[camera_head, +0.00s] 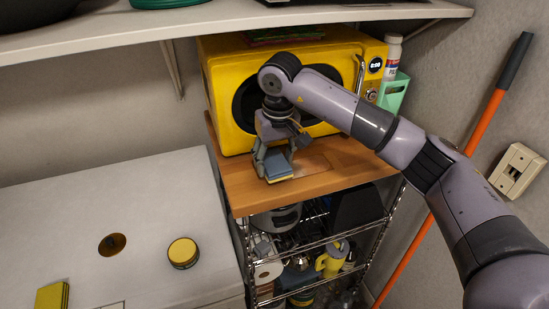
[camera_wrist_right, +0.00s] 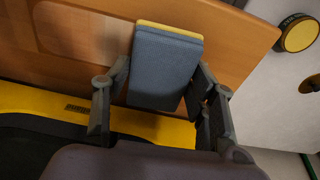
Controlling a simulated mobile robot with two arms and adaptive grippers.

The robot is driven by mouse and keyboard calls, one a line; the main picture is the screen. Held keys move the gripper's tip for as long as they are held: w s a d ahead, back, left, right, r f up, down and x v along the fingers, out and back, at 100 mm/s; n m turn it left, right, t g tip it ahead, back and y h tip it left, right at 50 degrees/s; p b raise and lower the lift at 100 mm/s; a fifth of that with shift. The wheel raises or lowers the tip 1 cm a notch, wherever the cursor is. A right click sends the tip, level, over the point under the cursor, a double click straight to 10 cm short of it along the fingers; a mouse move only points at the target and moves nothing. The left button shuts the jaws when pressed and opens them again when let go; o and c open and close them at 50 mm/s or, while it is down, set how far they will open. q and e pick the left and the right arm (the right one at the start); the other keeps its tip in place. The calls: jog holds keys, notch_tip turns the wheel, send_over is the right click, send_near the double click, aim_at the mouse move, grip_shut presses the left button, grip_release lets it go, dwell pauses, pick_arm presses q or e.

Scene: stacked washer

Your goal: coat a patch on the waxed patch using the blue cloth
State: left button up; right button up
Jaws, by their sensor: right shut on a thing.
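My right gripper (camera_head: 272,166) is shut on the blue cloth (camera_head: 278,168), a folded blue-grey pad with a yellow layer on one face. The cloth also shows in the right wrist view (camera_wrist_right: 165,70), between the two fingers (camera_wrist_right: 160,95). It is over the wooden top (camera_head: 245,190), close to the front edge. I cannot tell whether it touches the wood. A faintly outlined, slightly different patch (camera_head: 316,163), which looks like the waxed patch, lies on the wood just right of the cloth. It also shows in the right wrist view (camera_wrist_right: 75,30). My left gripper is out of view.
A yellow microwave (camera_head: 225,90) stands behind on the wooden top. A green holder (camera_head: 393,92) with a bottle (camera_head: 392,55) is at right. A white surface (camera_head: 160,195) at left bears a yellow-topped tin (camera_head: 183,251) and a yellow pad (camera_head: 52,296). A shelf (camera_head: 330,13) hangs above.

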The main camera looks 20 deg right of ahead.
aim_at(303, 166)
jog(key=shift+f+b, duration=0.75)
jog(key=shift+f, duration=0.2)
jog(key=shift+d, duration=0.15)
jog(key=shift+w+d+r+b, duration=0.1)
jog(key=shift+d+b, duration=0.2)
jog(key=shift+d, duration=1.65)
jog(key=shift+d+b, duration=0.35)
jog(key=shift+d, duration=1.5)
jog(key=shift+a, duration=3.95)
jog(key=shift+r+p, duration=1.75)
jog(key=shift+r, duration=1.15)
